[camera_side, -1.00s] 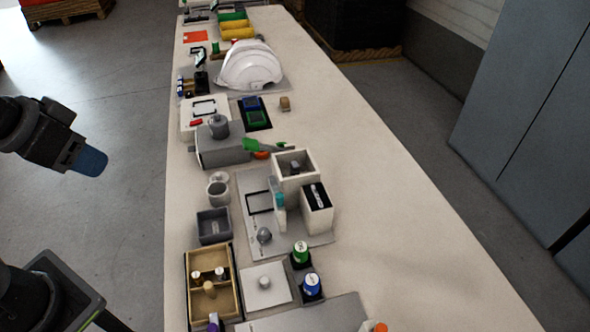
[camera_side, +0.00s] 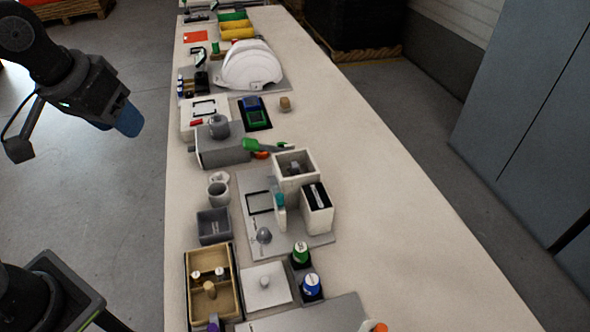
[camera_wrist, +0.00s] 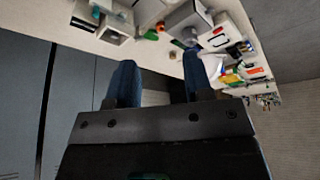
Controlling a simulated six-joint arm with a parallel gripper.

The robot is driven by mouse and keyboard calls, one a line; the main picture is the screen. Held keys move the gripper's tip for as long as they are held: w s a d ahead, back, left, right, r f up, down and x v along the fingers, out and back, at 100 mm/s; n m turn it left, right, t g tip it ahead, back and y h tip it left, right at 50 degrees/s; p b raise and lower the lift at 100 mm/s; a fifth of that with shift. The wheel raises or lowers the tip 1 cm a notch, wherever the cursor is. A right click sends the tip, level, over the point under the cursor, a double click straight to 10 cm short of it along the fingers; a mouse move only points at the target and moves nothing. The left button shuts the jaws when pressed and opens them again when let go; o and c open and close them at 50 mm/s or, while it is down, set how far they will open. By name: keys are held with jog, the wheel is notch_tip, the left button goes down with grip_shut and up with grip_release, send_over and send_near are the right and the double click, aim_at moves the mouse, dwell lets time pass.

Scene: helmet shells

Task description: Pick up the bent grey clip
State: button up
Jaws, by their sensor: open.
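My gripper (camera_side: 128,120) is left of the long table, in the air and clear of everything on it. In the wrist view its two blue fingers (camera_wrist: 160,80) are apart with nothing between them. I cannot pick out the bent grey clip with certainty. A small grey piece (camera_side: 294,167) sits inside a square white open box (camera_side: 310,157) near the middle of the table; its shape is too small to tell. My gripper is well away from this box.
A white box with a dark top (camera_side: 317,210) stands beside the open box. A grey block (camera_side: 222,152), a wooden tray (camera_side: 238,300), a white helmet shell (camera_side: 250,66) and green and blue capped pieces (camera_side: 311,286) crowd the table's left side. The right side of the table is clear.

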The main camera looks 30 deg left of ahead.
jog(key=w+d+n+g, duration=0.15)
jog(key=w+d, duration=0.35)
jog(key=w, duration=0.5)
jog(key=n+y, duration=0.3)
jog(key=n, duration=0.3)
send_over(295, 165)
jog(key=s+d, duration=0.2)
jog(key=f, duration=1.8)
jog(key=shift+w+a+f, duration=0.2)
jog(key=shift+a+f, duration=0.05)
jog(key=shift+x, duration=3.1)
jog(key=shift+d, duration=0.1)
grip_shut()
